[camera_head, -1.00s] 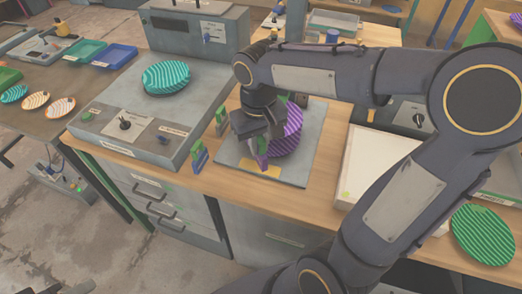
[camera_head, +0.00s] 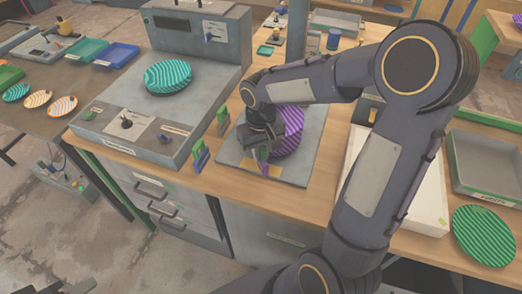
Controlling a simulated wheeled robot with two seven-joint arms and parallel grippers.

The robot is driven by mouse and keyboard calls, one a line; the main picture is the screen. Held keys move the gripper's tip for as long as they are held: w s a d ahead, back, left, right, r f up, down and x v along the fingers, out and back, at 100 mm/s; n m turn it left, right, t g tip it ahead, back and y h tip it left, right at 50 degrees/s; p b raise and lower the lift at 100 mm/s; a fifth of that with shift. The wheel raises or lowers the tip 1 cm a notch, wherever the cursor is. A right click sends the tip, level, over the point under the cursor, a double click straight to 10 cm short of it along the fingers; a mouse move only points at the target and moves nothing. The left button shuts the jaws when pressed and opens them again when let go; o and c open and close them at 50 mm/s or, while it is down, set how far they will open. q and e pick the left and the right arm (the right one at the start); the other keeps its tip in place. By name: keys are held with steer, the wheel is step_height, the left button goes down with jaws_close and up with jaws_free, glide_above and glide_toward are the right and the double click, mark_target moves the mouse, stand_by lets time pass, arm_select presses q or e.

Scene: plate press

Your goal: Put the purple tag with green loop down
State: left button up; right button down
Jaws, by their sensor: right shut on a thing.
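My right gripper (camera_head: 264,143) is shut on the purple tag with green loop, over the grey plate mat (camera_head: 309,160) on the wooden counter. The tag's green loop (camera_head: 264,154) shows at the fingers, and its purple body (camera_head: 263,169) hangs below, close to the mat's front part. I cannot tell whether the tag touches the mat. A purple striped plate (camera_head: 291,130) lies right behind the gripper, partly hidden by it. A dark shape at the bottom left edge may be part of my left arm; its jaws cannot be made out.
Two upright tags, one near (camera_head: 200,157) and one farther (camera_head: 222,121), stand left of the mat. The grey press (camera_head: 125,125) bears a teal striped plate (camera_head: 168,77).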

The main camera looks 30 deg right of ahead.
steer(key=shift+f, duration=0.2)
steer(key=c, duration=1.4)
jaws_free()
steer(key=shift+r, duration=0.1)
step_height(320, 180, up, 12)
steer(key=shift+r+p, duration=0.1)
steer(key=shift+p, duration=0.2)
steer(key=s+a+f+t+y, duration=0.1)
steer(key=s+a+t+y, duration=0.1)
steer(key=s, duration=0.6)
steer(key=s+a+f+t+y, duration=0.1)
steer(key=s+a+f+t, duration=0.1)
steer(key=s, duration=0.7)
steer(key=shift+m+t+y, duration=0.4)
steer(key=shift+t, duration=0.4)
steer(key=shift+a, duration=0.1)
